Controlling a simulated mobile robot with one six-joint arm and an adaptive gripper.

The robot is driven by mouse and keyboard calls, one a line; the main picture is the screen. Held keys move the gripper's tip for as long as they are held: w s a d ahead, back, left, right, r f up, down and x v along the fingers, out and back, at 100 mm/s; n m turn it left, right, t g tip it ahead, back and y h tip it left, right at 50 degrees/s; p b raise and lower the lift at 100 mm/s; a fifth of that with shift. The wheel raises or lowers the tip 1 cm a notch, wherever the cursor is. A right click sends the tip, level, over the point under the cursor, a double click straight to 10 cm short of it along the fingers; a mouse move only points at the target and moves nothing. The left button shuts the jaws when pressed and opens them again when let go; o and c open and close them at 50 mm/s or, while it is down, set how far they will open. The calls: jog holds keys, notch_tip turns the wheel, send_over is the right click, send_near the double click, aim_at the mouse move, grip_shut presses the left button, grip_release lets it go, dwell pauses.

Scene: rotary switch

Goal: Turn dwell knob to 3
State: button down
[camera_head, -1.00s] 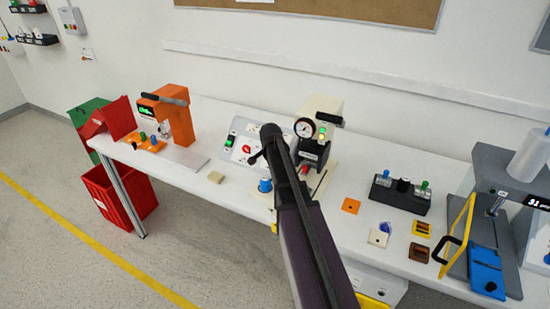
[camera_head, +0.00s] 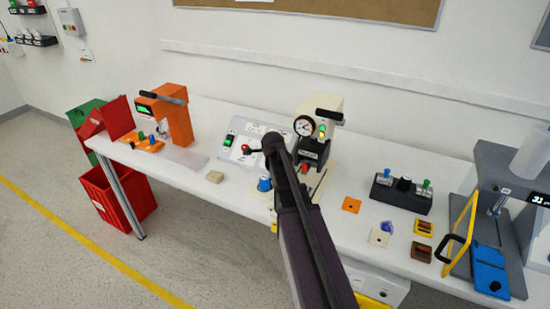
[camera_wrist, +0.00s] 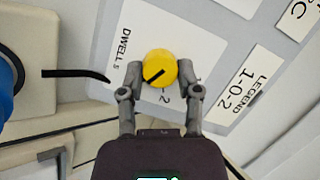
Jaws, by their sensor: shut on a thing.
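The dwell knob (camera_wrist: 158,66) is round and yellow with a black pointer bar, set on a white plate (camera_wrist: 112,52) marked "DWELL s" in the wrist view. My gripper (camera_wrist: 160,70) is shut on the knob, one fingertip at each side of it. The pointer bar runs on a slant from lower left to upper right in this view. A "2" shows just below the knob; the other scale marks are hidden or too small to read. In the head view my arm hides the yellow knob on the grey sloped panel (camera_head: 267,124).
A "LEGEND 1-0-2" label (camera_wrist: 243,88) lies right of the knob. A blue round part (camera_wrist: 6,85) is at the left edge. In the head view, a red knob (camera_head: 246,149) and a green switch (camera_head: 229,140) are on the panel. A gauge machine (camera_head: 315,140) stands close to the right.

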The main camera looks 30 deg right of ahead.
jog(key=shift+w+a, duration=0.1)
jog(key=shift+c, duration=1.5)
grip_release()
